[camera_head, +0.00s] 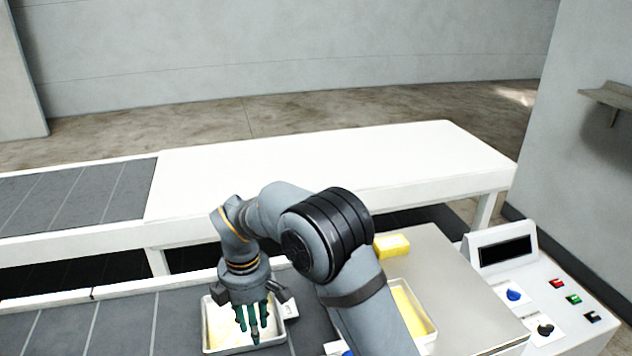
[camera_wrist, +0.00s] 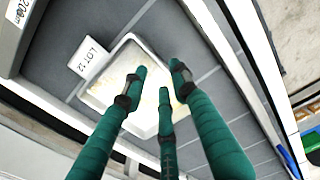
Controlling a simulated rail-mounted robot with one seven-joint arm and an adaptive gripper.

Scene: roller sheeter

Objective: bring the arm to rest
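My gripper (camera_head: 253,331) hangs from my bent arm over a white tray (camera_head: 208,335) at the lower middle of the head view. Its green fingers point down. In the wrist view my gripper (camera_wrist: 161,82) has its fingertips apart with nothing held between them, so it is open. The tray (camera_wrist: 97,96) lies beyond the fingertips with something pale yellow in it. A white card reading "LOT 12" (camera_wrist: 89,59) is beside the tray. The fingers hide part of the tray, and how far they are above it is hard to tell.
A long white table (camera_head: 330,160) runs behind, joined to a grey belt (camera_head: 85,195) at left. On the right are a metal-topped cabinet (camera_head: 455,275), a yellow block (camera_head: 391,246), a second tray with yellow contents (camera_head: 431,324) and a control panel (camera_head: 545,290) with buttons.

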